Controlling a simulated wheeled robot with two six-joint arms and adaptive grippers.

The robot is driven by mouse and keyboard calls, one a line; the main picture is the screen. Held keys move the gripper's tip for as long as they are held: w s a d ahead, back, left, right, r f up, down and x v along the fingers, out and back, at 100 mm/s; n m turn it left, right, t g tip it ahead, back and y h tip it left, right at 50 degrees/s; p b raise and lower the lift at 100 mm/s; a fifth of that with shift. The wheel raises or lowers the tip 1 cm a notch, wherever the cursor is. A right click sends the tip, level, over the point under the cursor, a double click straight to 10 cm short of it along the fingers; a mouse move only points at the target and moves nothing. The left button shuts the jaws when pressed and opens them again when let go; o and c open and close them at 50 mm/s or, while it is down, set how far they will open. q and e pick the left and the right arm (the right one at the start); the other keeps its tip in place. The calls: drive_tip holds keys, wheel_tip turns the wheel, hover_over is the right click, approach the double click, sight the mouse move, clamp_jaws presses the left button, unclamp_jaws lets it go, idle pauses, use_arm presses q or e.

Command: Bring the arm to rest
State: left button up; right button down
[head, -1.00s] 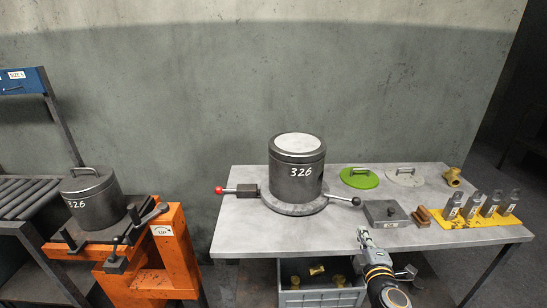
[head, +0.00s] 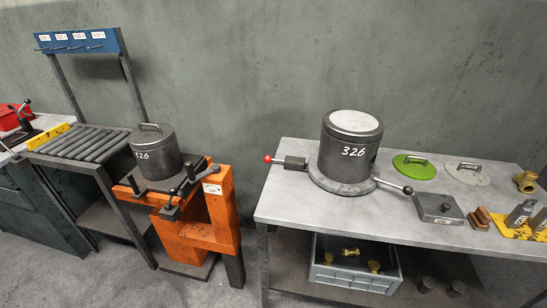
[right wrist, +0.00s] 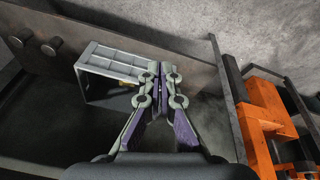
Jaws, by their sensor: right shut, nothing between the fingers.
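My right gripper (right wrist: 161,72) shows in the right wrist view, its fingers shut with nothing between them. It hangs in free space, with a grey crate (right wrist: 112,62) and the orange stand (right wrist: 265,118) beyond it. In the head view neither gripper shows; my left gripper is in no view.
The grey table (head: 290,205) carries a dark cylinder marked 326 (head: 346,158), a green lid (head: 413,168) and a grey block (head: 439,209). A grey crate (head: 330,279) with brass parts is below. The orange stand (head: 195,228) holds a lidded pot (head: 155,155). A roller rack (head: 82,142) is left.

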drive_tip(key=s+d+f+g, duration=0.1)
drive_tip(key=s+f, duration=0.3)
drive_tip(key=f, duration=0.6)
drive_tip(key=s+d+f, duration=0.1)
drive_tip(key=s+f, duration=0.2)
drive_tip(key=f, duration=0.7)
drive_tip(key=s+f+p, duration=0.1)
drive_tip(key=s+f, duration=0.9)
drive_tip(key=s, duration=0.5)
drive_tip(key=shift+s+d+g, duration=0.2)
drive_tip(key=shift+d+g, duration=0.15)
drive_tip(key=shift+g, duration=0.05)
drive_tip(key=shift+a, duration=0.1)
